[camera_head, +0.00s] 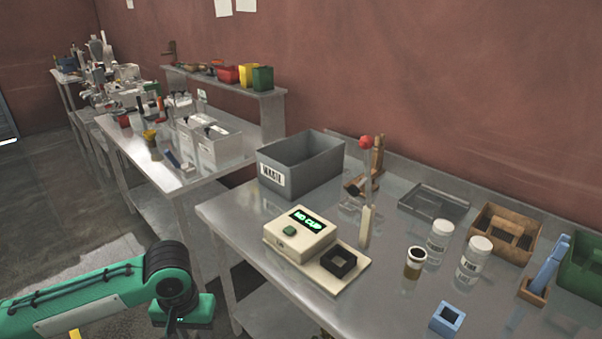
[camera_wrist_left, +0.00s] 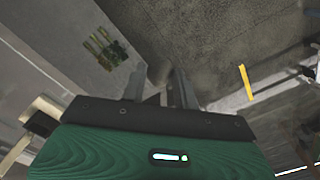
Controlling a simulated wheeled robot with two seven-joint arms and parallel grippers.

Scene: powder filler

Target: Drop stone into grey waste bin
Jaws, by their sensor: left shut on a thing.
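The grey waste bin (camera_head: 322,166) stands on the metal table's far left part in the head view, with a "WASTE" label on its front. Its inside looks empty from here. My left arm comes in low on the left, off the table's left side, and its fingers are out of the head view. In the left wrist view my left gripper (camera_wrist_left: 156,92) is shut on a small dark piece (camera_wrist_left: 155,99), which I take for the stone; little of it shows. The bin is not recognisable there. My right gripper is not in view.
A cream device (camera_head: 300,236) reading "NO CUP" stands in front of the bin. A stand with a red knob (camera_head: 366,142) rises right of the bin. Jars (camera_head: 440,236), a grey tray (camera_head: 433,203) and a wooden box (camera_head: 506,232) stand further right.

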